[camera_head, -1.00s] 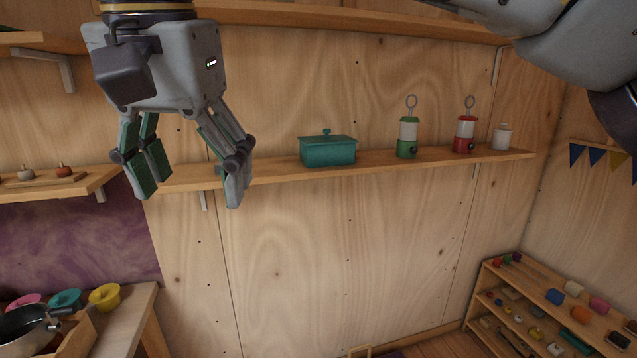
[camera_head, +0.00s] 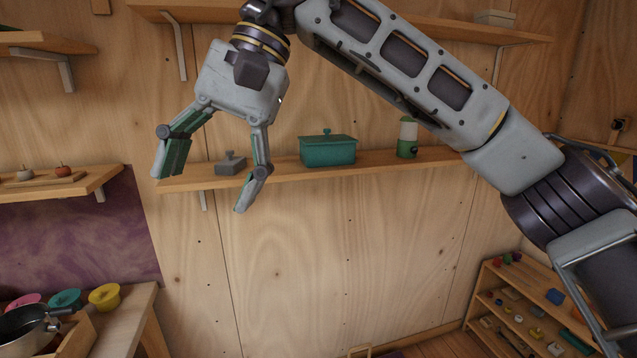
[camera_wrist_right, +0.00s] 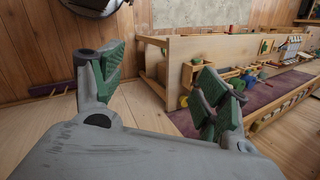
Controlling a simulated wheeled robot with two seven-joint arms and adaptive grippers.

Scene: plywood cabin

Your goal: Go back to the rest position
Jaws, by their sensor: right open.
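My right gripper (camera_head: 208,188) hangs at the left of the middle in the head view, fingers spread wide and pointing down, with nothing between them. It appears in front of the wall shelf (camera_head: 290,172). A small grey lidded box (camera_head: 231,164) shows between its fingers, on the shelf behind. In the right wrist view the green-padded fingers (camera_wrist_right: 160,88) are apart, with floor and a low wooden unit beyond. My right arm crosses the head view from the right. My left gripper is in neither view.
A teal lidded box (camera_head: 328,151) and a green lantern (camera_head: 407,138) stand on the shelf; my arm covers its right end. A lower-left table (camera_head: 128,312) holds a pot (camera_head: 22,330) and colored bowls (camera_head: 104,297). A toy rack (camera_head: 520,300) stands lower right. The wall below the shelf is clear.

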